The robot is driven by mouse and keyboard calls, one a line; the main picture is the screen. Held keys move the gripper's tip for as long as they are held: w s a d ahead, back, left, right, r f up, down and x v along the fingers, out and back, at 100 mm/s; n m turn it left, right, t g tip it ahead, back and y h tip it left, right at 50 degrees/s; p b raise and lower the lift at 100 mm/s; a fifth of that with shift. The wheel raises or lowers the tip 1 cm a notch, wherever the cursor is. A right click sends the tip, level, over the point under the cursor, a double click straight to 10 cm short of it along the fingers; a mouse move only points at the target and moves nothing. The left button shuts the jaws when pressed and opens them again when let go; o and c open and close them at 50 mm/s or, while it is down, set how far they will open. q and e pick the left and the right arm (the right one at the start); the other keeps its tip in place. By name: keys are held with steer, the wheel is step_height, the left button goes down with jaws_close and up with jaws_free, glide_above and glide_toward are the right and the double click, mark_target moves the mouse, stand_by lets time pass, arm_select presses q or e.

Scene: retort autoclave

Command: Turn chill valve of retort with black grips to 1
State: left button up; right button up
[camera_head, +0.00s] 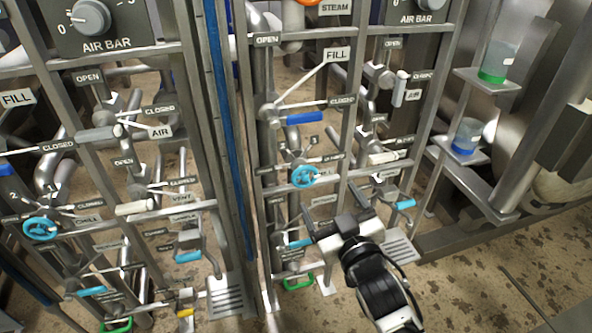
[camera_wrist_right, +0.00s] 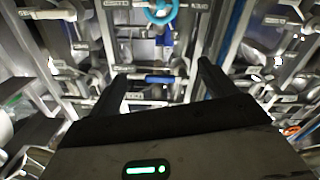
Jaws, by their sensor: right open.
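A cyan chill-type handwheel (camera_head: 304,176) is on the pipe rack of the right panel, with small number marks above it. It also shows at the top of the right wrist view (camera_wrist_right: 160,10). A second cyan handwheel (camera_head: 40,228) is on the left panel, near a CHILL label and the marks 1 and 2. I cannot see black grips on either retort. My right gripper (camera_head: 332,204) is open and empty, below and right of the right panel's handwheel, apart from it. Its two fingers (camera_wrist_right: 158,78) point at the rack. My left gripper is not in view.
A blue lever (camera_head: 304,118) is above the right handwheel. A light-blue handle (camera_head: 300,243) and a green handle (camera_head: 298,282) are below it. Metal posts and pipes surround the valves. Shelves with a green-based container (camera_head: 497,62) stand at right. Speckled floor is clear at lower right.

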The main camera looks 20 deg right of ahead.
steer(key=b, duration=0.5)
glide_toward(305, 177)
steer(key=w+b, duration=0.2)
steer(key=w, duration=0.8)
steer(key=shift+a, duration=0.15)
steer(key=shift+w, duration=0.5)
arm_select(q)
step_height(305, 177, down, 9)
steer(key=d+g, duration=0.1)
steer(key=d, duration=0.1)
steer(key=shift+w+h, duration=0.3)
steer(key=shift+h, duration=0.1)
arm_select(e)
steer(key=c, duration=1)
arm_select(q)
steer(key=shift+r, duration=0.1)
arm_select(e)
steer(key=shift+o, duration=0.2)
